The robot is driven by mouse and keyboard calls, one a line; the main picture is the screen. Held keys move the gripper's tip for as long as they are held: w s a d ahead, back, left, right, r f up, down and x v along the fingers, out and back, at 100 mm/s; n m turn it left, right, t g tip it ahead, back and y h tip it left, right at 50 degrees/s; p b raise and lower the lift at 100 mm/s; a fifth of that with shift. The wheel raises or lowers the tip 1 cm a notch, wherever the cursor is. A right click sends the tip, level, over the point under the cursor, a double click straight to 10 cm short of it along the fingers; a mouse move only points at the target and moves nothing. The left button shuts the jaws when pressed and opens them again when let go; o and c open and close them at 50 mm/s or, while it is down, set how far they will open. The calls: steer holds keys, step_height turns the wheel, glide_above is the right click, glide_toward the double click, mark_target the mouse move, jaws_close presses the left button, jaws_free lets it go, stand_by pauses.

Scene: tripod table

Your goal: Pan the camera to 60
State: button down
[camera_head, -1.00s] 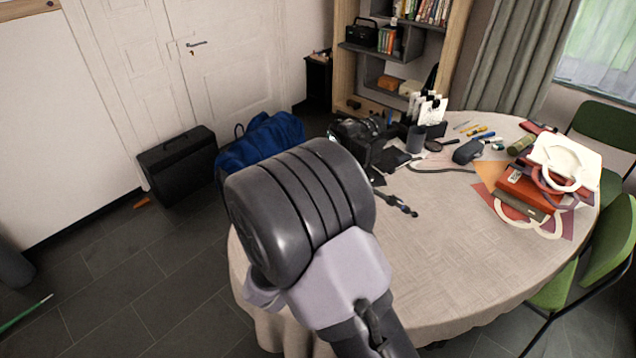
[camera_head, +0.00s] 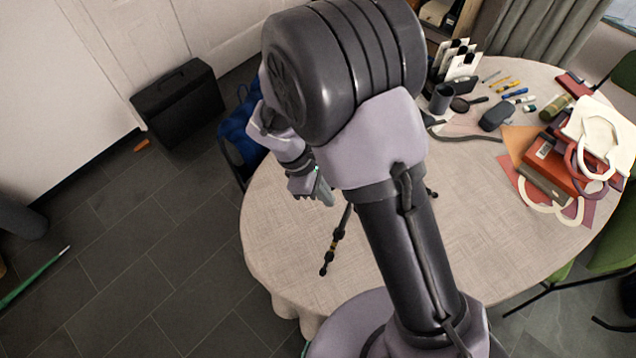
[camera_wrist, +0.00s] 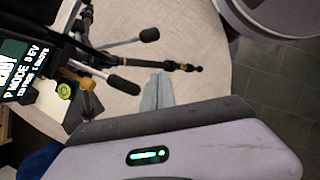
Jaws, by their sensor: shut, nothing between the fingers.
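The camera (camera_wrist: 22,72) is at the left edge of the wrist view, partly cut off. Its lit screen shows text including "P MODE 0 EV". Below its screen are a tripod head with a round bubble level (camera_wrist: 64,91) and black handles, one of them a pan-bar-like handle (camera_wrist: 125,85). A tripod leg (camera_head: 336,245) stands on the table in the head view; my arm hides the camera and most of the tripod there. My gripper (camera_wrist: 157,82) is shut and empty, just right of the handles. It also shows in the head view (camera_head: 326,195), left of my arm.
The round table (camera_head: 500,225) has a clothed, bare front area. Books and cut-outs (camera_head: 570,150) are stacked at its right. Pens, a pouch (camera_head: 496,116) and a magnifier lie at the back. A black case (camera_head: 180,105) stands on the floor. A blue bag (camera_head: 238,130) is beside the table.

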steer(key=shift+s+d, duration=0.2)
steer(key=shift+d, duration=0.85)
steer(key=shift+s+d, duration=0.15)
steer(key=shift+d, duration=0.9)
